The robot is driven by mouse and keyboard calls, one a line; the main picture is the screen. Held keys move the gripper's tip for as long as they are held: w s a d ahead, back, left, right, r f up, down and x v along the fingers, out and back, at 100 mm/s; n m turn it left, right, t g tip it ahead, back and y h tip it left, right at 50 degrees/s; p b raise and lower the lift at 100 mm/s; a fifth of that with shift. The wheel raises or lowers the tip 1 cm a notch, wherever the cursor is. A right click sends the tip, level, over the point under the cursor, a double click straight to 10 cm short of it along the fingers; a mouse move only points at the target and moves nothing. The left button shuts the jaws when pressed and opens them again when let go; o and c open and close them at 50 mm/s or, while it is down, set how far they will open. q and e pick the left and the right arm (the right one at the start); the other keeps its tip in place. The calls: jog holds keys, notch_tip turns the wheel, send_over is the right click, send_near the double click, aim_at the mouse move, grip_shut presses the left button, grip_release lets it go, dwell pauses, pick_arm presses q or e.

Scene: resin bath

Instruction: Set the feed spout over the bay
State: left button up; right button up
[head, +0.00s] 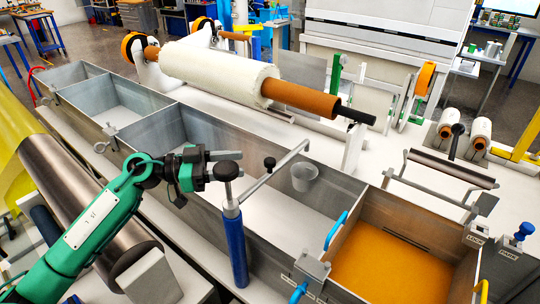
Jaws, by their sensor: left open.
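The feed spout is a grey swing pipe (282,166) on a blue post (235,245). Black knobs sit at the post's top (228,170) and along the pipe (270,163). The bay appears to be the trough section holding the orange resin tray (385,262), right of the spout's end. My right gripper is not in view.
The metal trough (165,128) has several walled sections. A white roll on a brown core (215,75) lies above its far side. The tray has a blue handle (336,230) and a yellow one. LOCK (474,240) and PARK (508,254) labels stand at right.

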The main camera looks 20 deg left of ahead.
aim_at(270, 160)
pick_arm(q)
jog(key=p+x, duration=0.1)
jog(key=x, duration=0.6)
jog(key=shift+w+d+r+p, duration=0.1)
jog(key=shift+w+d+p, duration=0.15)
jog(key=shift+p, duration=0.15)
jog(key=shift+w+d, duration=0.25)
jog(key=shift+d, duration=0.35)
jog(key=shift+c, duration=0.5)
grip_shut()
